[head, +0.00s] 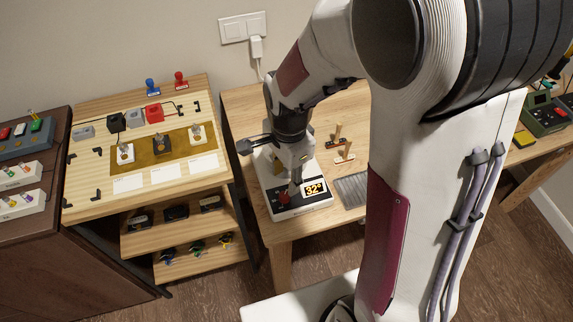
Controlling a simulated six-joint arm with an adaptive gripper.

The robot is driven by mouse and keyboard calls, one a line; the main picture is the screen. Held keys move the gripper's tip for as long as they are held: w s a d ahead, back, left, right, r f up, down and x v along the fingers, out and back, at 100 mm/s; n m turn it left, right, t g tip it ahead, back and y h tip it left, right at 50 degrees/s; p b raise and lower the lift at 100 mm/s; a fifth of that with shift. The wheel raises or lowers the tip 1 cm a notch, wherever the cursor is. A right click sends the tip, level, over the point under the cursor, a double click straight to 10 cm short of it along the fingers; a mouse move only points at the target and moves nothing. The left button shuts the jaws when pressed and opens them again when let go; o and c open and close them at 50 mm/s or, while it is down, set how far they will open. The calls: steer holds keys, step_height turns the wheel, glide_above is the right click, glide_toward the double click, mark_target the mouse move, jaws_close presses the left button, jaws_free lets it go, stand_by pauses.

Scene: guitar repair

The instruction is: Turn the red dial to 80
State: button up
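The red dial (283,198) is on the black top of a white box-shaped device (309,208) near the front of the middle table. A lit yellow display (314,189) to the right of the dial reads 32°. My gripper (293,186) points down over the device, with its fingertips close to the dial, just above and right of it in the head view. I cannot tell whether the fingers touch the dial or whether they are open or shut. My gripper hides part of the device's top.
A grey ridged pad (351,190) lies right of the device. Small wooden-handled tools (338,134) stand behind it. A slanted wooden board (85,194) with switches and cards is at left. My own arm hides much of the right side.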

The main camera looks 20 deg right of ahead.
steer(key=shift+s+r, duration=0.1)
steer(key=shift+r, duration=1.85)
steer(key=s+d+r+n+t, duration=0.2)
steer(key=s+r+n+t, duration=0.3)
steer(key=s+r+n, duration=0.8)
steer(key=shift+s+d+r+n, duration=0.35)
steer(key=shift+r+n, duration=0.55)
steer(key=shift+r, duration=0.3)
